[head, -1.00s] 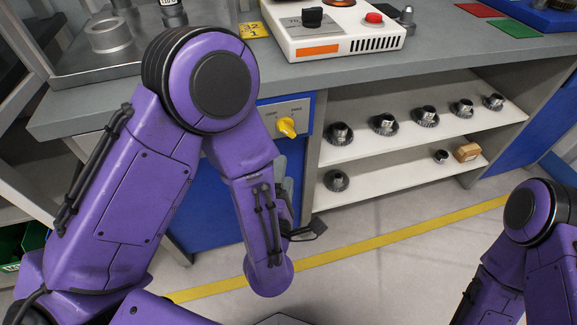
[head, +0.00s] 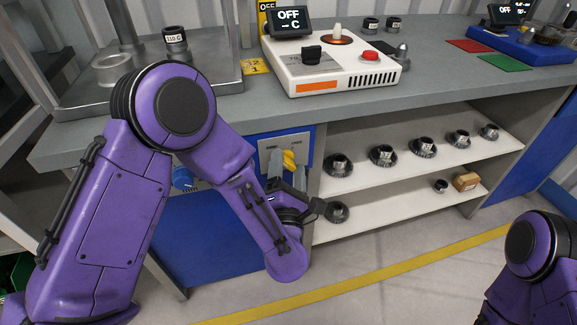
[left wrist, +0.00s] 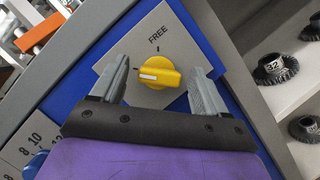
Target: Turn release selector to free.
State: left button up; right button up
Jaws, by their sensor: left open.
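The release selector is a yellow knob (head: 289,160) on a pale plate on the blue panel under the bench. In the left wrist view the knob (left wrist: 160,73) has a white mark on its left end. The word FREE and a short tick show above it on the plate, and the mark does not point at that tick. My left gripper (head: 285,174) is at the plate, its fingers open. In the left wrist view its fingers (left wrist: 161,73) stand on either side of the knob, with visible gaps. Finger contact is not seen. My right gripper is out of view.
A blue knob (head: 183,177) sits left of the selector. Right of it are open shelves (head: 400,193) with several gears and a small box (head: 466,181). Above, the bench carries a white control unit (head: 330,70) with a red button. The floor in front is clear.

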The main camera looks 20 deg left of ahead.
pick_arm(q)
jog(key=c, duration=1.1)
jog(key=shift+o, duration=0.2)
jog(key=m+p, duration=0.1)
jog(key=m+h+p, duration=0.1)
jog(key=m, duration=0.1)
jog(key=shift+r+g+p, duration=0.25)
jog(key=shift+g+p, duration=0.05)
jog(key=m+g+p, duration=0.1)
jog(key=m+p, duration=0.3)
jog(key=m+g+h+p, duration=0.1)
jog(key=m+g+p, duration=0.1)
jog(key=m+p, duration=0.2)
jog(key=shift+s+r+m+p, duration=0.1)
jog(key=shift+r+m+p, duration=0.1)
jog(key=shift+m+p, duration=0.15)
jog(key=shift+f+m+g+p, duration=0.15)
jog(key=shift+m+g+p, duration=0.75)
jog(key=shift+m+p, duration=0.75)
